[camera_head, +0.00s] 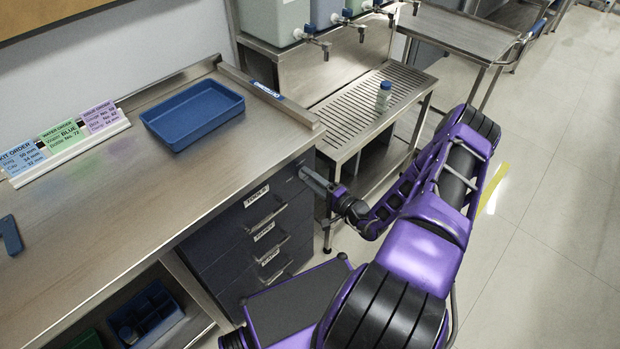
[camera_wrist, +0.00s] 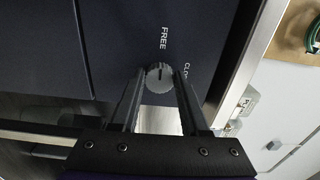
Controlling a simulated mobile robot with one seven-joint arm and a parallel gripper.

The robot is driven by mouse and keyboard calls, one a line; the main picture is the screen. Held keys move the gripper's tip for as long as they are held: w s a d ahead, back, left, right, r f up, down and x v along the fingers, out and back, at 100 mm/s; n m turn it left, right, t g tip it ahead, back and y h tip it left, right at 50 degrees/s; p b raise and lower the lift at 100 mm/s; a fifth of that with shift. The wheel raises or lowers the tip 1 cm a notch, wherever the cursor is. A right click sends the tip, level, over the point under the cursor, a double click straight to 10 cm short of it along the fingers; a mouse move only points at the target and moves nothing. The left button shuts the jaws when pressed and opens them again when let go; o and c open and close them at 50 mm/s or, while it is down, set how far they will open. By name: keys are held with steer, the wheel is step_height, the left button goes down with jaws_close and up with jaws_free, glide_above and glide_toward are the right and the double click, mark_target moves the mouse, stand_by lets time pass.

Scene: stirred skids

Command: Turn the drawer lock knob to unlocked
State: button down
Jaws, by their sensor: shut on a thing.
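The lock knob (camera_wrist: 160,72) is a small round grey knob on a dark panel in the wrist view. A dark line on its face seems to point up the picture, toward the word FREE (camera_wrist: 163,38). A second word starting "CLO" (camera_wrist: 187,70) stands to the right of the knob, partly hidden by a finger. My gripper (camera_wrist: 160,84) is shut on the knob, one finger on each side. In the head view my gripper (camera_head: 316,182) reaches the upper right end of the dark drawer cabinet (camera_head: 222,246); the knob is hidden there.
A steel worktop (camera_head: 130,215) with a blue tray (camera_head: 192,113) and an order-card holder (camera_head: 70,150) lies above the drawers.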

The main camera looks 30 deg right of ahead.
steer(key=shift+c, duration=2.1)
jaws_free()
steer(key=v, duration=1.7)
steer(key=shift+s+b, duration=0.2)
steer(key=shift+b, duration=0.1)
